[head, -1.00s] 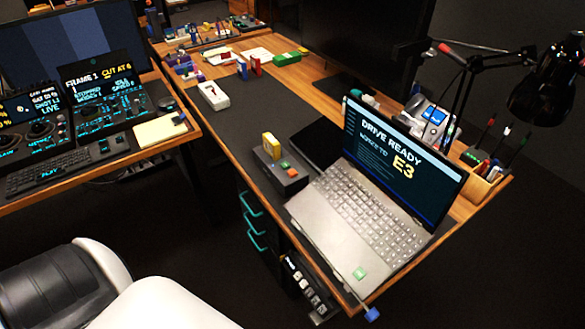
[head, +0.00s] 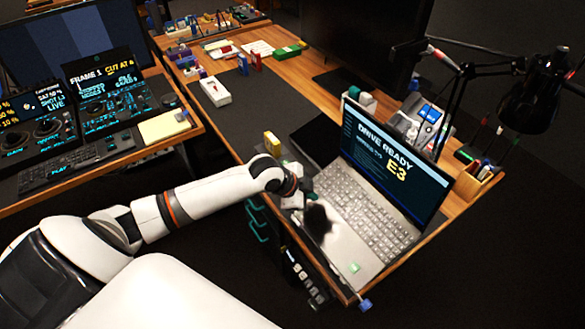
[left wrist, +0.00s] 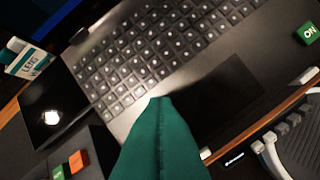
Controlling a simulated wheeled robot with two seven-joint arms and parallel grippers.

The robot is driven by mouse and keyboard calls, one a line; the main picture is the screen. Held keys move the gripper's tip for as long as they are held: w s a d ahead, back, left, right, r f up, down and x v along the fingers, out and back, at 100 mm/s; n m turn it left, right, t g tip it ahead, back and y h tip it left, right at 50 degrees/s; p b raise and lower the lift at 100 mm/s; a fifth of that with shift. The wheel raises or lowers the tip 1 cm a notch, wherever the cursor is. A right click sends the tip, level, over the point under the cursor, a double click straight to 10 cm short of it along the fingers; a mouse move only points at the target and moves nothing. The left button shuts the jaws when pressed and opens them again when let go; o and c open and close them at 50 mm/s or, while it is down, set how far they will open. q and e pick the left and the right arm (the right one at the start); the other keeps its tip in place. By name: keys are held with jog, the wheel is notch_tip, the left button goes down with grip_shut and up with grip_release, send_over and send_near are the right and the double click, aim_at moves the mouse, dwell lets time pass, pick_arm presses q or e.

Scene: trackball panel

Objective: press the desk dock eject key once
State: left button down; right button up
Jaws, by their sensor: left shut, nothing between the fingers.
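The desk dock is a dark box (left wrist: 95,145) at the lower left of the left wrist view. An orange key (left wrist: 78,161) and a green key (left wrist: 58,173) sit on its top; I cannot read which one is eject. In the head view my arm hides most of the dock. My left gripper (head: 311,197) is over the near left part of the laptop, to the right of the dock. Its teal fingers (left wrist: 158,100) are shut and empty, pointing over the laptop's keyboard and touchpad area, apart from the keys. My right gripper is not in view.
The open laptop (head: 385,205) reads "DRIVE READY" and "E3". A yellow block (head: 271,143) stands behind the dock, and a black pad (head: 315,138) lies beside the laptop. A desk lamp (head: 530,100) and pen holder (head: 478,182) stand at right. The dark mat (head: 240,115) is mostly clear.

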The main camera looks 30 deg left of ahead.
pick_arm(q)
jog(key=w+a+r+t, duration=0.1)
jog(key=w+a+r, duration=0.2)
jog(key=a, duration=0.3)
jog(key=w+a+r+t+y, duration=0.1)
jog(key=w+a+r, duration=0.2)
jog(key=w+a, duration=0.2)
jog(key=shift+a+r, duration=0.2)
jog(key=shift+a, duration=0.45)
notch_tip(320, 180, down, 8)
jog(key=b, duration=0.6)
jog(key=shift+r+b, duration=0.2)
jog(key=shift+b, duration=0.15)
jog(key=shift+f+b, duration=0.35)
jog(key=shift+f, duration=0.3)
jog(key=shift+f, duration=0.4)
